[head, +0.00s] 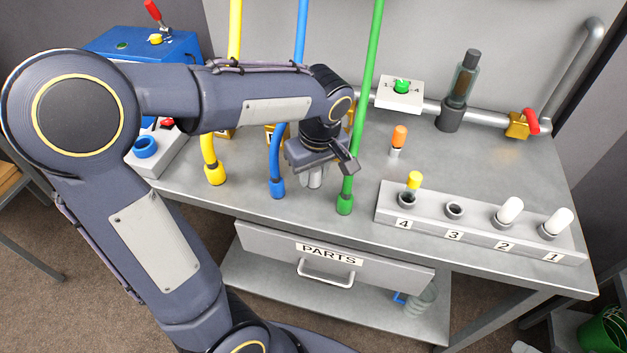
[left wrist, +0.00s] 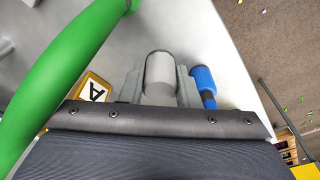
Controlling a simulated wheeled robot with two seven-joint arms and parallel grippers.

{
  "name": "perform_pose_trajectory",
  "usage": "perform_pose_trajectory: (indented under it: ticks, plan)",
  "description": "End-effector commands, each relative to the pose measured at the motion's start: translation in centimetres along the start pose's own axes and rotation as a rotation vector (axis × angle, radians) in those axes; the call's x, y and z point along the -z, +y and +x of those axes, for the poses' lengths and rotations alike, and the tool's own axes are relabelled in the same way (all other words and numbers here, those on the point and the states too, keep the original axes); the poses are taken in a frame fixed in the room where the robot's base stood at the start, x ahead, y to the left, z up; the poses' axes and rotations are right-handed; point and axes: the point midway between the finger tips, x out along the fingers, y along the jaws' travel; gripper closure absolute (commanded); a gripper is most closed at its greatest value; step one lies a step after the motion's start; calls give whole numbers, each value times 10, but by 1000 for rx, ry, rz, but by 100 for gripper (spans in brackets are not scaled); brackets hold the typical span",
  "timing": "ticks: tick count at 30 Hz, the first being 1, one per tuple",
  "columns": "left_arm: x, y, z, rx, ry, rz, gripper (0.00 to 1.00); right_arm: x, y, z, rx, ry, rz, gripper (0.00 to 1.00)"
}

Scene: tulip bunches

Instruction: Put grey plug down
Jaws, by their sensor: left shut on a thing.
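My left gripper (head: 322,172) is over the bench top, between the blue hose and the green hose. It is shut on the grey plug (head: 314,178), which points down from the jaws. In the left wrist view the grey plug (left wrist: 159,72) sits between the two fingers of the gripper (left wrist: 159,88). I cannot tell whether its lower end touches the bench top (head: 420,160). My right gripper is not in view.
The blue hose (head: 276,160) and green hose (head: 362,110) hang close on either side. The yellow hose (head: 208,150) is further left. A numbered socket block (head: 480,228) stands at the right, with an orange-topped piece (head: 399,138) behind it. The PARTS drawer (head: 270,247) is below.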

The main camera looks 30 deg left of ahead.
Motion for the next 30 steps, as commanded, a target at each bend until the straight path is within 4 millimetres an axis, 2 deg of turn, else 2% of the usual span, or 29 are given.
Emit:
perform_pose_trajectory:
  ticks: [5,10,23,24,28,30]
  plan:
    - [8,5,17,2,-1,-1,99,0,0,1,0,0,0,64]
    - [3,4,40,0,-1,0,99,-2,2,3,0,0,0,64]
    - [2,5,47,-2,0,-1,99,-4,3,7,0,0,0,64]
    - [2,5,46,-2,0,-1,67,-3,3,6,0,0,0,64]
    - [2,5,45,-2,0,0,50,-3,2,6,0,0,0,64]
    - [2,5,45,-2,0,0,50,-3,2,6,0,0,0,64]
